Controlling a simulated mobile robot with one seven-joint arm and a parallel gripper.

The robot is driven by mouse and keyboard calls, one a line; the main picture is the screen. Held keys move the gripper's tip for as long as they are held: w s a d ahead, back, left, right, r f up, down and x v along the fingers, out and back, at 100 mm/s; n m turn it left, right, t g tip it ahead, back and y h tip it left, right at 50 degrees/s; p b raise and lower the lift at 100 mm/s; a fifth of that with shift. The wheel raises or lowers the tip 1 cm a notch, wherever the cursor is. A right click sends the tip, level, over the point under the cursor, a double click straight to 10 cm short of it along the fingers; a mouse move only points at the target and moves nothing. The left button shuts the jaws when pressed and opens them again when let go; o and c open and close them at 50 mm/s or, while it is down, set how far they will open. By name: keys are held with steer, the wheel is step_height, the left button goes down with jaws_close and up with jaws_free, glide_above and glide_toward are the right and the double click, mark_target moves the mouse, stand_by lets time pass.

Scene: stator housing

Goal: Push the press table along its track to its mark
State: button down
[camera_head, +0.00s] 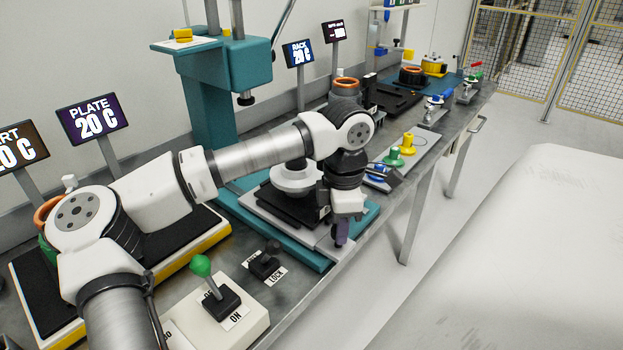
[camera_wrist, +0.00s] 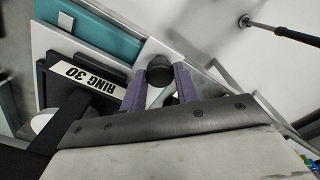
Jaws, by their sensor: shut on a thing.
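The press table is a light grey sliding plate (camera_head: 277,222) on the teal press base (camera_head: 228,192). It carries a black fixture, labelled RING 30 in the wrist view (camera_wrist: 88,74), with a round white part (camera_head: 293,180) on it. My gripper (camera_head: 341,236) is low at the plate's front right edge, its purple fingers pointing down. In the wrist view my gripper (camera_wrist: 159,84) has its fingers on either side of a black round knob (camera_wrist: 160,69) and is shut on it. My arm and hand cover part of the plate and fixture. I cannot make out the mark.
The teal press column (camera_head: 207,110) with its ram (camera_head: 245,97) stands behind. A green-knobbed lever box (camera_head: 215,310) and a black lock lever (camera_head: 266,262) are at the front. Blue, green and yellow items (camera_head: 403,150) lie to the right.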

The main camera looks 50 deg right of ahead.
steer(key=s+b, duration=0.1)
steer(key=s, duration=0.6)
steer(key=shift+d, duration=0.25)
steer(key=shift+s, duration=0.15)
steer(key=c, duration=1.1)
jaws_free()
steer(key=shift+s, duration=0.1)
steer(key=shift+o, duration=0.2)
steer(key=shift+r, duration=0.1)
step_height(320, 180, up, 14)
steer(key=b, duration=0.1)
